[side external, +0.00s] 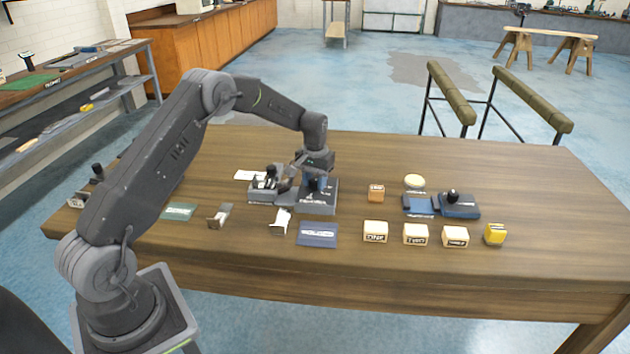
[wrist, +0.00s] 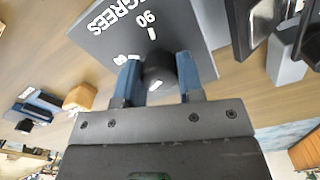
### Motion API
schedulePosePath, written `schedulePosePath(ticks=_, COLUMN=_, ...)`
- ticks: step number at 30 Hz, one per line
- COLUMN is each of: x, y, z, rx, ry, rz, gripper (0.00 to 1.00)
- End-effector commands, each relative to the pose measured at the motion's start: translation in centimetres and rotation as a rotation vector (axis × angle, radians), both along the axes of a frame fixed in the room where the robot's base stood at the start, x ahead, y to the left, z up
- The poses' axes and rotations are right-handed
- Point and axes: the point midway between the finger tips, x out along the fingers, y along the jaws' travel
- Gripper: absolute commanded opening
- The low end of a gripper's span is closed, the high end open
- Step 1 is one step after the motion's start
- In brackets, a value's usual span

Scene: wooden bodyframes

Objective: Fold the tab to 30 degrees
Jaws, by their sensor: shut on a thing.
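My gripper (wrist: 160,78) is shut on a dark round knob (wrist: 160,63), with one blue finger on each side of it. The knob stands on a dark grey plate (wrist: 105,40) with white lettering, of which "DEGREES" and "90" can be read. In the side external view, my gripper (side external: 315,184) points down over the grey block (side external: 318,208) that carries this plate. A small grey device (side external: 262,194) with dark and pale parts adjoins the block on the left. I cannot pick out the tab or its angle; it is too small or hidden.
Two bent metal pieces (side external: 220,216) (side external: 281,222) stand at front left. A dark blue lettered plate (side external: 318,234) lies in front of the block. Lettered blocks (side external: 415,234), a yellow block (side external: 495,234) and a blue device with a black knob (side external: 459,206) are at right. The table's right end is clear.

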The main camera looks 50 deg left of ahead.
Motion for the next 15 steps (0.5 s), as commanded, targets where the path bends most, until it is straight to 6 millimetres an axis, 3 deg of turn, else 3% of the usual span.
schedulePosePath(ticks=6, x=-0.02, y=-0.03, z=-0.03, rx=0.000, ry=0.001, rz=0.001, gripper=0.11)
schedulePosePath(ticks=7, x=-0.02, y=-0.03, z=-0.03, rx=0.000, ry=0.001, rz=0.001, gripper=0.38)
schedulePosePath(ticks=15, x=-0.01, y=-0.02, z=-0.02, rx=0.000, ry=0.001, rz=0.002, gripper=0.60)
